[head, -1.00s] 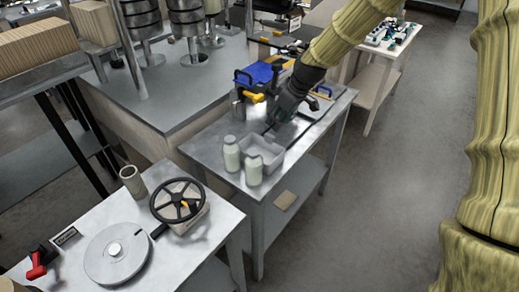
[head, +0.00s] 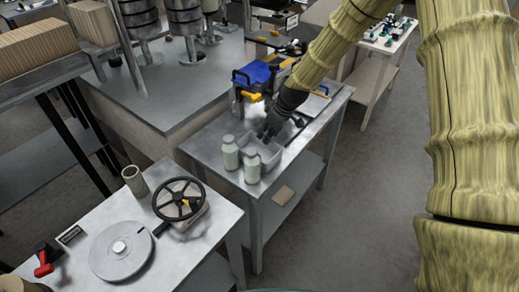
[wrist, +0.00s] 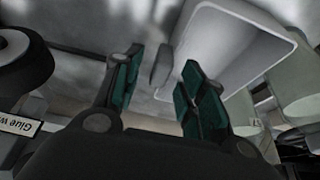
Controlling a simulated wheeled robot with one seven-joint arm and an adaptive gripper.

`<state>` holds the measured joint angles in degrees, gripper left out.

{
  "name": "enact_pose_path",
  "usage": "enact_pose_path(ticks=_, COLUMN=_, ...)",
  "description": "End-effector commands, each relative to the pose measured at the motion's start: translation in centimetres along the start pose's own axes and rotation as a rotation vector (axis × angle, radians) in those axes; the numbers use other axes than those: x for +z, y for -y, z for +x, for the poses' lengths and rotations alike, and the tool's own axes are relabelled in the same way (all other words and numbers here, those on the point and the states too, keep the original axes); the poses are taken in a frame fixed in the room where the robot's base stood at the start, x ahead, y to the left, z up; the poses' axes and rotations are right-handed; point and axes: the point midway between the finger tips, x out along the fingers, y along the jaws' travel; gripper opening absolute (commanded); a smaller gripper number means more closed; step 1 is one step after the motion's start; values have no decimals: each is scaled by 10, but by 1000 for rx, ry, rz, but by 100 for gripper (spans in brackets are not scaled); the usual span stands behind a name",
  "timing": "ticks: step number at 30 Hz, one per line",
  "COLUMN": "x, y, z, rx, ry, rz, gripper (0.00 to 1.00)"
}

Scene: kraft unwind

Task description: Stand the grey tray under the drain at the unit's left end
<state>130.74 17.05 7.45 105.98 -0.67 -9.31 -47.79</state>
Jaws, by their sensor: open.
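My gripper (head: 266,135) is low at the tray's far side, open. In the wrist view the two green-padded fingers (wrist: 160,70) stand apart, with a small grey upright piece (wrist: 161,63) showing between them; I cannot tell whether it belongs to the tray. The drain cannot be made out.
The bottles (head: 230,153) and (head: 252,166) stand close against the tray's near side. A "Glue w..." label (wrist: 18,125) shows at the wrist view's left. A handwheel (head: 179,199) and round disc (head: 121,249) are on the front table. Floor on the right is clear.

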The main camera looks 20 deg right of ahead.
Motion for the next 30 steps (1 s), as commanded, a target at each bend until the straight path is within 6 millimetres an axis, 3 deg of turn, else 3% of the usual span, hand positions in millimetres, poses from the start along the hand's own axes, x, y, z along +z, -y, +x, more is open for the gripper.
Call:
enact_pose_path(ticks=6, x=0, y=0, z=13, rx=0, ry=0, rz=0, gripper=41)
enact_pose_path(ticks=14, x=0, y=0, z=15, rx=0, ry=0, rz=0, gripper=41)
enact_pose_path(ticks=15, x=0, y=0, z=15, rx=0, ry=0, rz=0, gripper=39)
enact_pose_path(ticks=22, x=0, y=0, z=14, rx=0, ry=0, rz=0, gripper=0)
enact_pose_path(ticks=30, x=0, y=0, z=14, rx=0, ry=0, rz=0, gripper=0)
